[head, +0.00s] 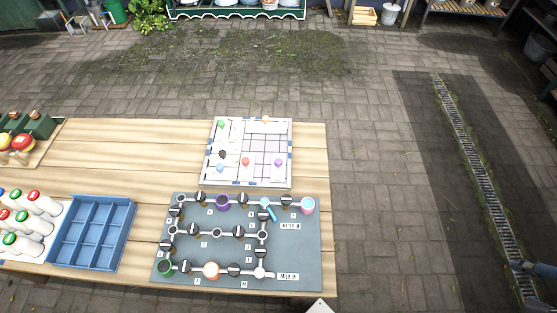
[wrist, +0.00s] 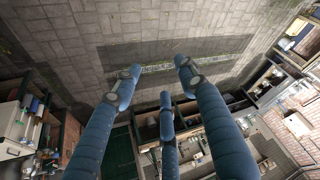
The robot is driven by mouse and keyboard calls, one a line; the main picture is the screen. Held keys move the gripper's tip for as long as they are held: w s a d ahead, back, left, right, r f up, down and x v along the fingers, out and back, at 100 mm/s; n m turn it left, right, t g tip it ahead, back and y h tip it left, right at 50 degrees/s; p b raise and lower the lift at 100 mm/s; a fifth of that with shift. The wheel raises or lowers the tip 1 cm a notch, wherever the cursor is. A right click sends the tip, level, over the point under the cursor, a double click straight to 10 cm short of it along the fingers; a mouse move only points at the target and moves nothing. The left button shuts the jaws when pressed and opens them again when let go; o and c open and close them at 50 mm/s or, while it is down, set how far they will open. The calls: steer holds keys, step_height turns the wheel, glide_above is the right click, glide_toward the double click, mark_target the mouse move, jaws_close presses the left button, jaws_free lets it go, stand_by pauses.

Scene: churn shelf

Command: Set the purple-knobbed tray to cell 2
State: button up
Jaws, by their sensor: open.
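A white framed board (head: 208,181) lies flat on the wooden table. Several small coloured knobs stand on it. A purple knob (head: 278,162) is in its lower right part; the outline of its tray is too small to make out. I cannot read which cell is cell 2. My gripper (wrist: 160,77) has its blue fingers spread in the wrist view, with nothing between them. In the head view only a blue piece of it shows at the right edge, off the table and well to the right of the board.
A grey board (head: 190,260) with pipes and black valves lies right in front of the white board. A blue divided tray (head: 92,232) and white bottles (head: 38,200) are at the left. The table (head: 140,150) is bare left of the white board. Open paving lies to the right.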

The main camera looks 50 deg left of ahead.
steer(key=w+a+g+y, duration=0.1)
steer(key=w+a, duration=0.5)
steer(key=a, duration=0.2)
steer(key=w+a+g, duration=0.1)
steer(key=w+a, duration=0.4)
steer(key=a, duration=0.3)
steer(key=w+a+f+g, duration=0.1)
steer(key=w+a+f, duration=0.1)
steer(key=a, duration=0.6)
steer(key=w+a+f, duration=0.2)
steer(key=a, duration=0.6)
steer(key=g+h+p, duration=0.1)
steer(key=g, duration=0.1)
glide_above(278, 161)
step_height(278, 161, down, 20)
steer(key=shift+r, duration=0.25)
steer(key=shift+f, duration=0.15)
step_height(278, 161, down, 14)
steer(key=shift+r+b, duration=0.25)
steer(key=shift+b, duration=0.4)
